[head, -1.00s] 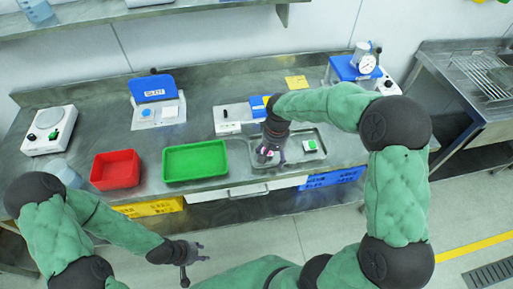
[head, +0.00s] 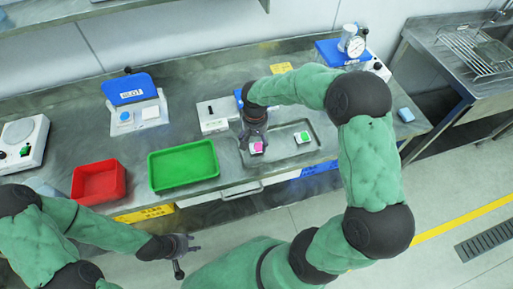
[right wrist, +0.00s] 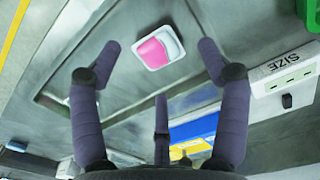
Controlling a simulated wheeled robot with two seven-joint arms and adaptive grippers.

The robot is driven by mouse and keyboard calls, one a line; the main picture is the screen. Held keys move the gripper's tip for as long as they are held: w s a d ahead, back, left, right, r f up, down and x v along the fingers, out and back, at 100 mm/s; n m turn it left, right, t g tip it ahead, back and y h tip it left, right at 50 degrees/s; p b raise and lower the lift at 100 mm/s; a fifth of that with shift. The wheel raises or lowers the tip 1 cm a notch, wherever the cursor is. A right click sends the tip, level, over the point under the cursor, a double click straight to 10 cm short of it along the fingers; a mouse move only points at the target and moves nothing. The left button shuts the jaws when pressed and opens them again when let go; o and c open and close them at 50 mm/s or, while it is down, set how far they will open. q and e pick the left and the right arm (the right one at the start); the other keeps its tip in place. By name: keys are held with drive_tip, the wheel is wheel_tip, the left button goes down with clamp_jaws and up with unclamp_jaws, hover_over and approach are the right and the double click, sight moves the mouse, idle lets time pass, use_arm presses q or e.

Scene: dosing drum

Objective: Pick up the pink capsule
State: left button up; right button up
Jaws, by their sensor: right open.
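The pink capsule (head: 257,147), pink and white, lies in a small white square holder on the grey tray in the head view. In the right wrist view the pink capsule (right wrist: 154,50) shows between and beyond the fingertips, apart from them. My right gripper (head: 254,140) is open and empty, pointing down over the capsule and partly hiding its holder in the head view. My left gripper (head: 190,259) has its fingers spread, with nothing between them, in front of the bench.
A green capsule (head: 305,135) in a similar holder lies to the right on the same tray (head: 283,134). A green bin (head: 183,165) and a red bin (head: 98,182) stand left. A white SIZE box (head: 213,116) is close behind my right gripper.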

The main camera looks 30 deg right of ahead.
sight(257, 147)
drive_tip(key=f, duration=0.1)
drive_tip(key=f+b, duration=0.1)
drive_tip(key=f, duration=0.3)
drive_tip(key=shift+w+d, duration=0.15)
drive_tip(key=shift+d, duration=0.25)
drive_tip(key=c, duration=1)
